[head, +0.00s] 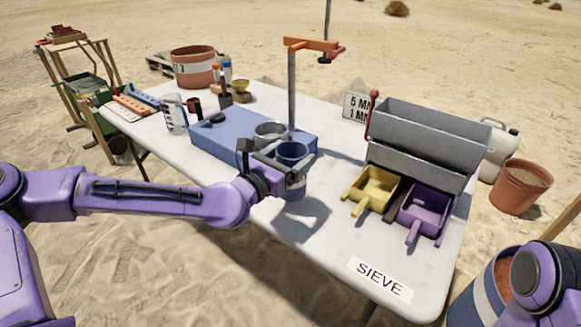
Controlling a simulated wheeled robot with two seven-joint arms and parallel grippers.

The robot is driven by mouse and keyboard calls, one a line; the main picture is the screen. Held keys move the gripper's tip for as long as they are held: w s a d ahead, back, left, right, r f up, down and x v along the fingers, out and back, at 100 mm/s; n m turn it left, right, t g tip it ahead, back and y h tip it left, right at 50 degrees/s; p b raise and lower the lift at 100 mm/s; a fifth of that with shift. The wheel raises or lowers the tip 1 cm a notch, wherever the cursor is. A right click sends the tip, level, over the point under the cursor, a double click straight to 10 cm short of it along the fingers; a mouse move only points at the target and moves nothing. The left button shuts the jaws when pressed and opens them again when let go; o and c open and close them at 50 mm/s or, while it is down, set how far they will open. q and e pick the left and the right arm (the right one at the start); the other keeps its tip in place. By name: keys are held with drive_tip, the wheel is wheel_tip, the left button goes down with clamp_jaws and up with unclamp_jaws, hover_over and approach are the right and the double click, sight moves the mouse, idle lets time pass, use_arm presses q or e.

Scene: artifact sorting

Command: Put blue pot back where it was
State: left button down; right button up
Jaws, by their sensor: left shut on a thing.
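The blue pot (292,152) is a small cup, upright, near the middle of the head view. My left gripper (287,168) is shut on it and holds it above the white table (300,220), in front of the right end of a blue box-like block (215,141). The gripper covers part of the pot's side. Of my right arm only a purple and black part shows at the lower right; its gripper is out of view.
A grey metal pan (270,131) sits on the blue block, by an orange-topped post (291,90). A grey sieve box (425,140) stands at right, with yellow (374,190) and purple (424,212) scoop trays before it. The table's front middle is clear.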

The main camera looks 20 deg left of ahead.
use_arm(q)
drive_tip(key=f, duration=0.2)
drive_tip(key=w+f, duration=0.1)
drive_tip(key=f, duration=0.1)
drive_tip(key=shift+w+a+f+b, duration=0.1)
drive_tip(key=shift+a+f+b, duration=0.1)
drive_tip(key=shift+b, duration=0.15)
drive_tip(key=shift+f, duration=0.1)
unclamp_jaws()
